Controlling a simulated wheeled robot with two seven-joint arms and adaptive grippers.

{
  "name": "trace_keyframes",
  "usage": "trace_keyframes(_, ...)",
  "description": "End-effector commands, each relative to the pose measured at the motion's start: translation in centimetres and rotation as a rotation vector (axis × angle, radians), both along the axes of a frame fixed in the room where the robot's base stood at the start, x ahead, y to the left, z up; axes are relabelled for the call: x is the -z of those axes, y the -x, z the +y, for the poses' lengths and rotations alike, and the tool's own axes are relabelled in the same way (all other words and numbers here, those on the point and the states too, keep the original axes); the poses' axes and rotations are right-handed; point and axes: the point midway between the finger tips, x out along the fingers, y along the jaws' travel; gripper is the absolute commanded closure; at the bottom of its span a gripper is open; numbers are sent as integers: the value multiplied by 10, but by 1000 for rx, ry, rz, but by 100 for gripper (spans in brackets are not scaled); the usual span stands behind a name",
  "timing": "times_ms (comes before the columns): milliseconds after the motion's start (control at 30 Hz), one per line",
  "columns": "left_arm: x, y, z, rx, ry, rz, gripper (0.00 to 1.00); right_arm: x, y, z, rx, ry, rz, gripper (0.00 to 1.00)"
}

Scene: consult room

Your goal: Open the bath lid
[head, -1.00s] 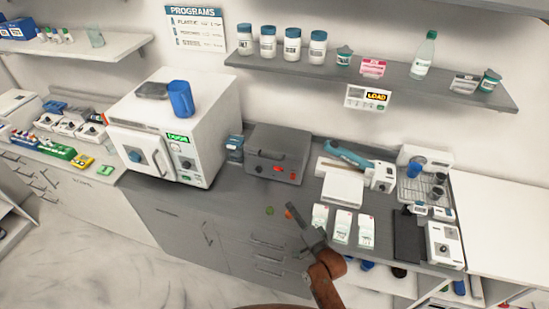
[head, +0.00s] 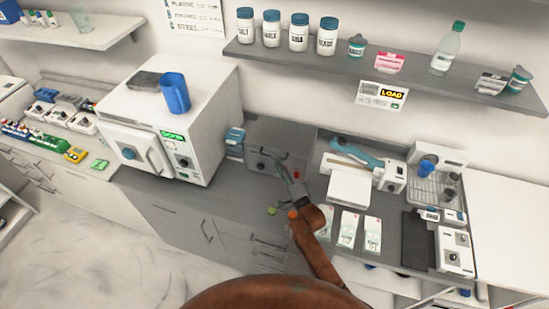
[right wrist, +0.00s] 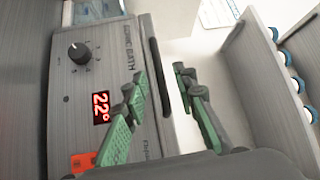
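The grey bath (head: 262,135) stands on the counter right of the white oven-like machine, and its lid looks shut. In the right wrist view its front panel (right wrist: 75,90) shows a dark knob, the words "SONIC BATH" and a red display reading 22°. A dark handle bar (right wrist: 158,75) runs along the edge beside the panel. My right gripper (head: 284,166) is at the front of the bath. In the right wrist view its green-padded fingers (right wrist: 163,100) are apart, with the handle bar in the gap between them; contact is not clear. My left gripper is not in view.
The white machine (head: 160,130) with a blue mug (head: 175,93) on top is left of the bath. A white device with a blue arm (head: 355,154) and white packets (head: 348,229) are to the right. A shelf (head: 400,76) with jars hangs above.

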Motion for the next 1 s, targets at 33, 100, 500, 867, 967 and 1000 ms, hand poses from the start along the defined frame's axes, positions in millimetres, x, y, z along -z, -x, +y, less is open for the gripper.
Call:
trace_keyframes(33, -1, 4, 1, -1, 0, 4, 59, -2, -7, 4, 0, 0, -1, 74)
trace_keyframes(100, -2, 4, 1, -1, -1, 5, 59, -3, -14, 8, 0, -1, -2, 74)
trace_keyframes(500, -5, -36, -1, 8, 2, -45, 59, -4, -23, 15, -3, 0, -1, 74)
trace_keyframes(867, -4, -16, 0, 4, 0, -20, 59, -4, -23, 15, -4, 0, -1, 97)
trace_keyframes(967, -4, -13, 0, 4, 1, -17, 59, -3, -23, 15, -4, 0, -1, 100)
trace_keyframes(1000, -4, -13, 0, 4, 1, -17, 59, -3, -23, 15, -4, 0, -1, 100)
